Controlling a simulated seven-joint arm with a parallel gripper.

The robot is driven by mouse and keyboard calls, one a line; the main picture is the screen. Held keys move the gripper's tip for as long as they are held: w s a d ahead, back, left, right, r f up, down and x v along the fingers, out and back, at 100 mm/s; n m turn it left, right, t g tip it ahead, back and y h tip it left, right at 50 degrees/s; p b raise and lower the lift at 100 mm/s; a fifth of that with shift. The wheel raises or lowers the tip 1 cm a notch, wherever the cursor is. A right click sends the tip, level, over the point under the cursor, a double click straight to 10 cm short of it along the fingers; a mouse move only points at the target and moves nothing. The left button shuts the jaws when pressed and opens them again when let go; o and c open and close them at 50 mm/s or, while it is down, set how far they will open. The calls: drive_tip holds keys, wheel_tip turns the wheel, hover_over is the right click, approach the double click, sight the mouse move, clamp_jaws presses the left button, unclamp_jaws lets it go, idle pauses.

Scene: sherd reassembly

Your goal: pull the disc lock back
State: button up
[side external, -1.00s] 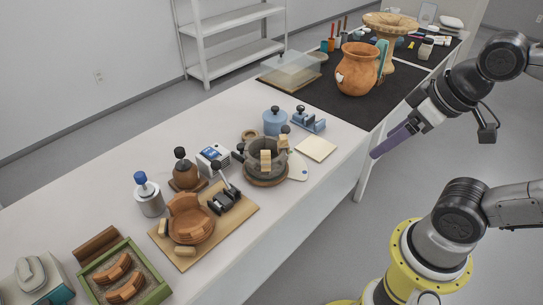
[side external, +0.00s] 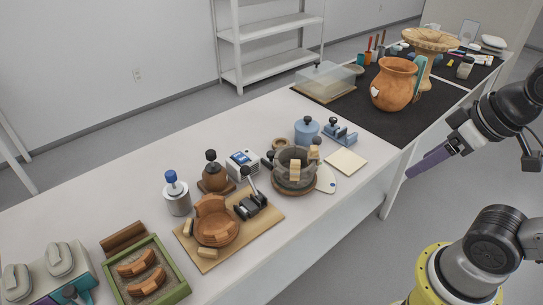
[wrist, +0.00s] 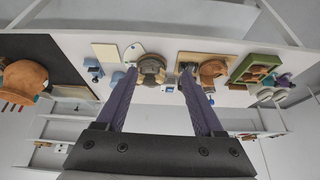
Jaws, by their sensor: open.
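A grey vessel (side external: 292,165) with pale blocks on its rim stands on a round brown disc (side external: 295,188) near the middle of the white table. Dark knobs show at its edge; I cannot tell which part is the disc lock. A black clamp with an upright lever (side external: 251,203) stands left of it on a wooden board (side external: 208,264). My gripper (side external: 428,163) is off the table's right side in the side view, apart from everything. In the wrist view its two purple fingers (wrist: 157,78) are spread and empty, with the grey vessel (wrist: 152,68) seen between them.
On the board sits a terracotta piece (side external: 215,226). A green tray (side external: 150,279) is at the front left. A blue pot (side external: 307,130), a blue clamp (side external: 341,132) and a pale square (side external: 346,162) are behind the vessel. A large orange pot (side external: 393,86) stands on the black mat.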

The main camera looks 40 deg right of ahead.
drive_tip(key=w+r+m, duration=0.2)
drive_tip(key=w+r, duration=1)
drive_tip(key=r, duration=0.1)
drive_tip(key=m+g, duration=0.2)
drive_tip(key=g, duration=0.3)
hover_over(271, 153)
wheel_tip(271, 153, down, 27)
wheel_tip(271, 153, down, 15)
drive_tip(key=shift+r, duration=0.2)
clamp_jaws()
